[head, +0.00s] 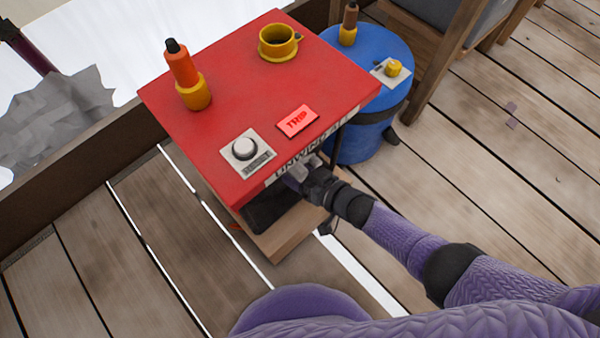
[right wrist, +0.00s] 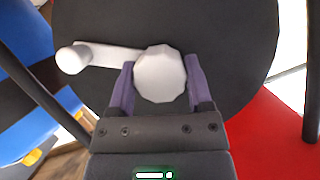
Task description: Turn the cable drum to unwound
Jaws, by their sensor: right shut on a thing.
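The cable drum shows in the right wrist view as a large dark disc (right wrist: 225,50). A white crank bar (right wrist: 115,55) lies across its face, with a small round white end at the left and a larger faceted white knob (right wrist: 160,75) at the right. My right gripper (right wrist: 158,82) is shut on the faceted knob, one purple finger on each side. In the head view my right gripper (head: 298,174) reaches below the front edge of the red table top (head: 240,110). A dark shape beneath it is mostly hidden. My left gripper is out of view.
On the red top are a white push button (head: 244,148), a lit red "TRIP" plate (head: 297,121), a yellow cup (head: 278,42) and an orange bottle-like object (head: 182,68). A blue drum (head: 365,140) stands behind at the right.

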